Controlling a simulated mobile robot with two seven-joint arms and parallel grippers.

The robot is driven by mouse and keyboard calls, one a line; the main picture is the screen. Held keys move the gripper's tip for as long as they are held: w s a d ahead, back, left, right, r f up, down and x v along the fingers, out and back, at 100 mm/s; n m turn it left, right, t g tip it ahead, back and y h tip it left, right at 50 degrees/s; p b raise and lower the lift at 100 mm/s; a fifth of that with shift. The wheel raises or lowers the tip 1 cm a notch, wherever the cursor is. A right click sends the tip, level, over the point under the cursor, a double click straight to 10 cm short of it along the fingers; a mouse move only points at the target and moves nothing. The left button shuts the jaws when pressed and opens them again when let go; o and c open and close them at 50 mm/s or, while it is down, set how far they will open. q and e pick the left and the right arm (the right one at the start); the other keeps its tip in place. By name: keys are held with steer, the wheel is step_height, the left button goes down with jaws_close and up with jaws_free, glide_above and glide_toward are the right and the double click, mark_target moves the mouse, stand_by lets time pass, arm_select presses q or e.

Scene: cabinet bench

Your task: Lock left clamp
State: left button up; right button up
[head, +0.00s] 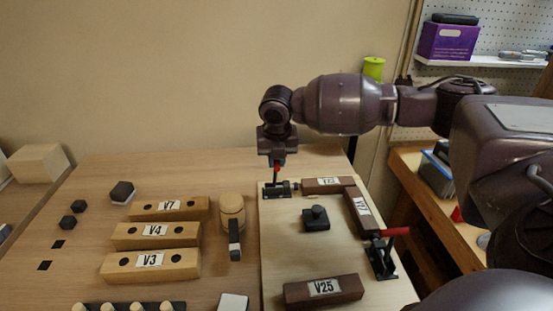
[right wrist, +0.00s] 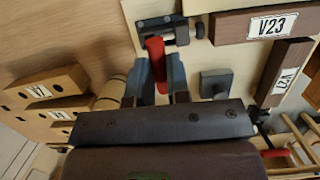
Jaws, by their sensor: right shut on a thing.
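The left clamp (head: 277,189) is a small black toggle clamp at the far left corner of the pale board (head: 282,255). Its red handle (head: 276,170) stands roughly upright, with its top between my fingers. My right gripper (head: 278,160) points down above the clamp and is shut on this handle. In the right wrist view the red handle (right wrist: 156,55) lies between the two grey fingers (right wrist: 159,80), and the clamp's black base (right wrist: 170,30) shows beyond it. My left gripper is in neither view.
A second clamp (head: 382,262) with a red handle (head: 396,232) is at the board's right edge. Dark blocks V23 (head: 322,186), V25 (head: 323,290) and a black knobbed piece (head: 316,220) are on the board. Wooden blocks V7 (head: 190,209), V4 and V3 and a mallet (head: 231,212) lie left.

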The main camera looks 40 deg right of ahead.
steer(key=shift+w+a, duration=0.2)
steer(key=shift+a, duration=0.2)
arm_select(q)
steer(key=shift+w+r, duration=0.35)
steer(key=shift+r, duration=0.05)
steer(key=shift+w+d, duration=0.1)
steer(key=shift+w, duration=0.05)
arm_select(e)
steer(key=shift+f, duration=0.1)
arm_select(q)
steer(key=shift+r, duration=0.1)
arm_select(e)
steer(key=shift+a, duration=0.15)
steer(key=shift+w+a+f, duration=0.15)
steer(key=shift+w+a, duration=0.15)
steer(key=shift+a, duration=0.05)
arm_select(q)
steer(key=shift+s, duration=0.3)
